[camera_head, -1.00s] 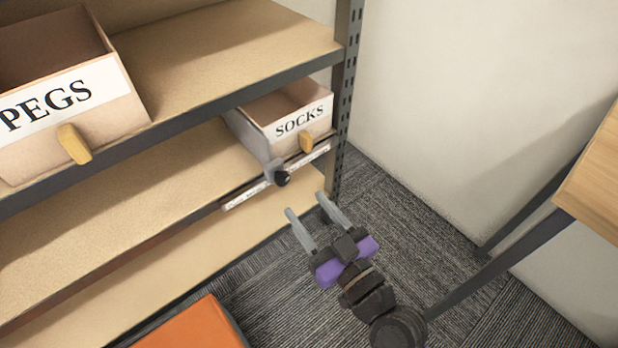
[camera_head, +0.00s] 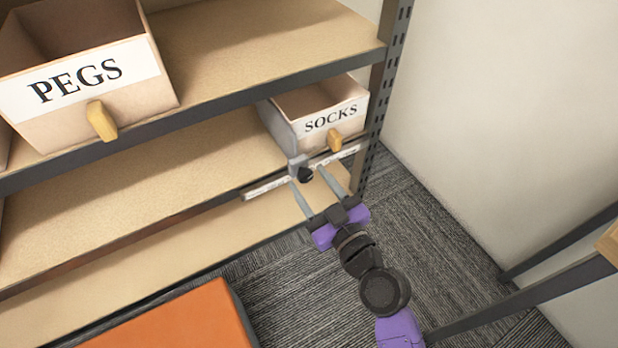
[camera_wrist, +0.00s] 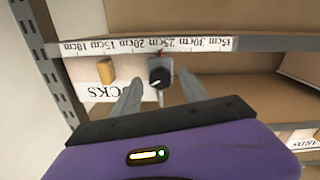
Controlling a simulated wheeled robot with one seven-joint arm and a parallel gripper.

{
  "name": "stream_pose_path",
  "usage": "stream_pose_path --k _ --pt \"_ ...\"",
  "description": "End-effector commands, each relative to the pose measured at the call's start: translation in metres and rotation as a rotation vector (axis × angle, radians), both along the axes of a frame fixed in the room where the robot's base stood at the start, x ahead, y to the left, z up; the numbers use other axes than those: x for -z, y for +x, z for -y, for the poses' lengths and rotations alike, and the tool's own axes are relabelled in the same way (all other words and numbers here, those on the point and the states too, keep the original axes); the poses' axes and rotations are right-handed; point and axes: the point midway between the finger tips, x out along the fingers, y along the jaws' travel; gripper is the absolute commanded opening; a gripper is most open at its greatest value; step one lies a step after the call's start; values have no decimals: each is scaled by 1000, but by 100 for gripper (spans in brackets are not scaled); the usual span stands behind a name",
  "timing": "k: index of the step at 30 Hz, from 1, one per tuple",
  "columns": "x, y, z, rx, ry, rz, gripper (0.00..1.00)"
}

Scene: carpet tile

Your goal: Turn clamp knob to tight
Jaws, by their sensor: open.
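The black round clamp knob (camera_head: 305,175) sits on a small grey clamp (camera_head: 297,161) on the shelf-edge rail (camera_head: 268,187), below the SOCKS bin. In the wrist view the knob (camera_wrist: 159,77) faces me and carries a pale pointer line slanting toward lower left. The grey clamp body (camera_wrist: 160,64) shows behind it. My gripper (camera_head: 306,175) is open, its two grey fingers reaching toward the knob. In the wrist view the gripper (camera_wrist: 160,78) has one finger on each side of the knob, with gaps visible; contact cannot be seen. Nothing is held.
The SOCKS bin (camera_head: 333,127) stands just above the clamp, with a wooden handle (camera_head: 334,139). A PEGS bin (camera_head: 85,80) stands on the upper shelf. A perforated rack post (camera_head: 382,95) is close on the right. An orange box (camera_head: 180,320) is at the lower left.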

Motion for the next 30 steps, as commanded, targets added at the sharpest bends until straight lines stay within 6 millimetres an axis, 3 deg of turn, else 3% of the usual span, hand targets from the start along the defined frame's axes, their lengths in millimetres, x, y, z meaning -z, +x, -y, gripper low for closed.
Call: stream_pose_path --k 12,13,21,30 --pt "0 9 -7 0 0 0 52" --pt "0 9 -6 0 0 0 50" --pt "0 9 -6 0 0 0 0" --pt "0 9 -6 1 22 -15 0"
